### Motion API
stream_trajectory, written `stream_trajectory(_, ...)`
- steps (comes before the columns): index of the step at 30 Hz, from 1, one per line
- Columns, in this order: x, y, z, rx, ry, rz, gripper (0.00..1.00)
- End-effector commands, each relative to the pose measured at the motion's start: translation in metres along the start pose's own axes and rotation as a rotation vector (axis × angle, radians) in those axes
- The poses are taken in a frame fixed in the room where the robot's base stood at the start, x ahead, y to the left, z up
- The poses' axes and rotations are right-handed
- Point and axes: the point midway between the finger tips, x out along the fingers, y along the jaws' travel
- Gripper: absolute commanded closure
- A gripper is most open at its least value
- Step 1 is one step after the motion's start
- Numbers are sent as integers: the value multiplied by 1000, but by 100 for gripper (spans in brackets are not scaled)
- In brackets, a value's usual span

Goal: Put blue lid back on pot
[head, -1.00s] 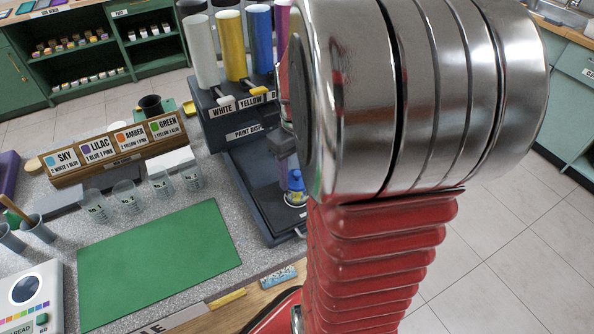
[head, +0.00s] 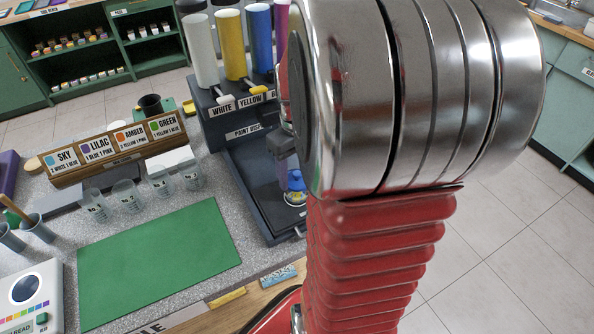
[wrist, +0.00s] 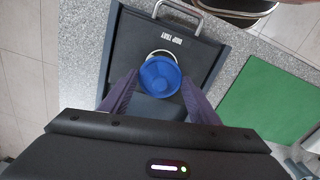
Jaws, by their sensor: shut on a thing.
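The blue lid (wrist: 160,76) is between the two fingers of my gripper (wrist: 160,88) in the wrist view, and the gripper is shut on it. In the head view, the lid (head: 296,181) shows low over the dark drip tray, partly behind my arm. A pale round rim, seemingly the pot (wrist: 158,54), shows just beyond the lid in the wrist view. The pot (head: 295,198) also shows directly below the lid in the head view. The lid hides most of the pot's top, and I cannot tell whether they touch.
The drip tray (wrist: 128,40) has raised edges and a metal handle. The paint dispenser (head: 238,117) stands behind it with upright colour tubes. A green mat (head: 158,262) and clear cups (head: 127,196) lie to the left. The mat is bare.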

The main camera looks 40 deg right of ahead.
Motion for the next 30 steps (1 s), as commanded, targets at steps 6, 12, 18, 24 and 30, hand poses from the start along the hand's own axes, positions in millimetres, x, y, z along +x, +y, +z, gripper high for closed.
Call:
stream_trajectory(6, 0, 0, 0, 0, 0, 0, 40)
stream_trajectory(12, 0, 0, 0, -1, 0, 0, 26)
stream_trajectory(18, 0, 0, 0, -1, 0, 0, 23)
stream_trajectory(24, 0, 0, 0, -1, 0, 0, 10)
stream_trajectory(30, 0, 0, 0, -1, 0, 0, 4)
